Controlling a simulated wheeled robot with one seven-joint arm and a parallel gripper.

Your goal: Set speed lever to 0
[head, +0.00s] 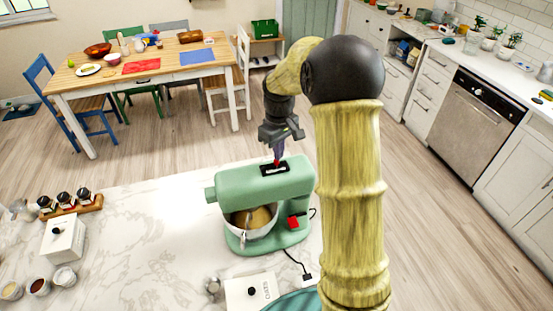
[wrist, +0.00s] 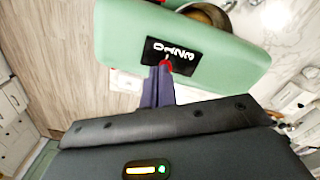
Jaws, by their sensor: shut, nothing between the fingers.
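A green stand mixer (head: 262,187) stands on the white marble counter. Its black speed panel (head: 268,170) shows on the top, and in the wrist view the panel (wrist: 182,52) carries the digits 0 to 3. The small red speed lever (wrist: 166,66) sits at the panel's edge, roughly by the 1 and 2; its exact setting is unclear. My gripper (head: 277,156) is above the panel, pointing down, with its dark fingers (wrist: 158,74) shut and empty. The fingertips are right beside the lever, partly covering it; I cannot tell whether they touch.
The mixer bowl (head: 256,220) hangs under the head, and a red switch (head: 294,221) is on its base. A white box (head: 250,291) is in front. The counter between is clear.

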